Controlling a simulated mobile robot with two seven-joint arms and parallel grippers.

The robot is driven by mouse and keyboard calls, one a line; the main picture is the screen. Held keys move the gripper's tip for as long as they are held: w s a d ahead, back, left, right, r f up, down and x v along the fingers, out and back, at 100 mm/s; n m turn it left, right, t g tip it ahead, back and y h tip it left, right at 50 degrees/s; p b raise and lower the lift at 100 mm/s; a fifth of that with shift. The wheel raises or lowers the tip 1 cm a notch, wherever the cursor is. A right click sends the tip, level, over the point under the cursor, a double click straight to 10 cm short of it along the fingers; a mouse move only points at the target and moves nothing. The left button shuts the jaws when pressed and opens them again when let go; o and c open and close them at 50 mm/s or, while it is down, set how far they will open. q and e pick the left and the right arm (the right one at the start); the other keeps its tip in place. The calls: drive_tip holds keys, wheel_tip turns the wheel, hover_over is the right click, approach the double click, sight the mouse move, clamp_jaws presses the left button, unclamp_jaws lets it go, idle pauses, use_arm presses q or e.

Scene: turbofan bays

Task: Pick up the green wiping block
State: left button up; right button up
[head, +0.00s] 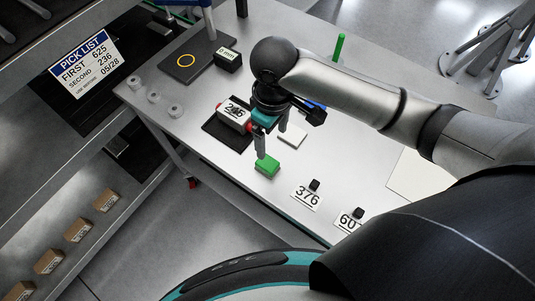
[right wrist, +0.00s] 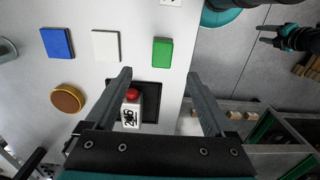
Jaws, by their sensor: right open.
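The green wiping block (head: 267,167) lies on the grey table near its front edge in the head view. It also shows flat in the right wrist view (right wrist: 162,52), beyond and roughly between the fingertips. My right gripper (head: 262,150) points down close to the block in the head view, its fingers partly overlapping each other. In the right wrist view my right gripper (right wrist: 160,76) is open, with nothing between its fingers. A small dark gripper, apparently my left (right wrist: 268,34), shows at the upper right of the right wrist view, away from the block.
A white block (right wrist: 106,46) and a blue block (right wrist: 57,43) lie beside the green one. The white box labelled 236 (head: 234,112), with red ends, sits on a dark mat close by. Cards 376 (head: 306,197) and 60-something (head: 347,222) lie right of the block.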

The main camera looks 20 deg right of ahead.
hover_over(268, 162)
drive_tip(key=f, duration=0.2)
drive_tip(key=s+f, duration=0.1)
drive_tip(key=f, duration=0.1)
drive_tip(key=shift+d+f+b, duration=0.1)
drive_tip(key=shift+d+b, duration=0.2)
drive_tip(key=shift+b, duration=0.05)
wheel_tip(268, 162, down, 3)
drive_tip(key=shift+w+r, duration=0.1)
drive_tip(key=shift+f, duration=0.4)
drive_tip(key=shift+w+a+f+b, duration=0.1)
drive_tip(key=shift+f+b, duration=0.25)
drive_tip(key=shift+f, duration=0.05)
drive_tip(key=f, duration=0.2)
drive_tip(key=f+b, duration=0.1)
drive_tip(key=f, duration=0.1)
drive_tip(key=shift+w+a+f, duration=0.1)
drive_tip(key=shift+w+a, duration=0.2)
drive_tip(key=shift+f, duration=0.25)
use_arm(q)
drive_tip(key=shift+s+a+f, duration=0.15)
drive_tip(key=shift+s+f, duration=0.25)
drive_tip(key=shift+f, duration=0.25)
drive_tip(key=shift+s+a+f, duration=0.15)
drive_tip(key=shift+s+f, duration=0.25)
drive_tip(key=shift+f, duration=0.2)
use_arm(e)
drive_tip(key=shift+c, duration=0.3)
